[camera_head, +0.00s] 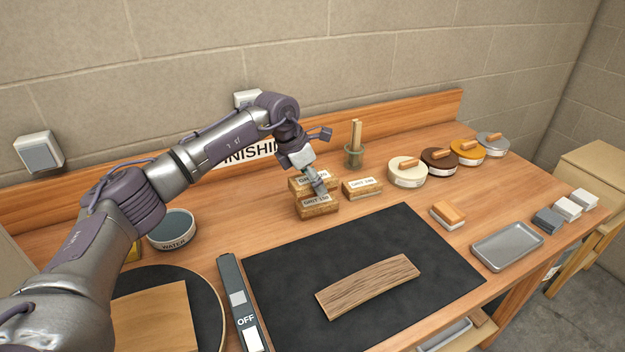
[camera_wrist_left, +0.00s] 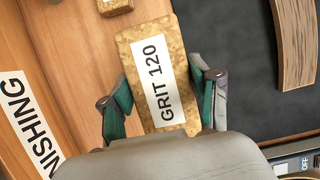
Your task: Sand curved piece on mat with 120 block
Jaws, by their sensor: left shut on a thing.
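The curved piece (camera_head: 367,286), a wood-grained bent strip, lies on the black mat (camera_head: 290,262); part of it shows in the left wrist view (camera_wrist_left: 296,45). My left gripper (camera_head: 318,184) is shut on the cork-coloured 120 block (camera_wrist_left: 182,60), with green-padded fingers (camera_wrist_left: 163,95) along its two long sides. In the head view this block (camera_head: 298,184) is partly behind the fingers, behind and left of the mat. I cannot tell whether it is off the table. My right gripper is not in view.
Another grit block (camera_head: 316,206) sits just in front of the held one, and a third (camera_head: 361,189) to its right. An orange-and-white block (camera_head: 448,214) and a metal tray (camera_head: 507,246) stand right of the mat. A switch strip (camera_head: 238,297) borders its left side.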

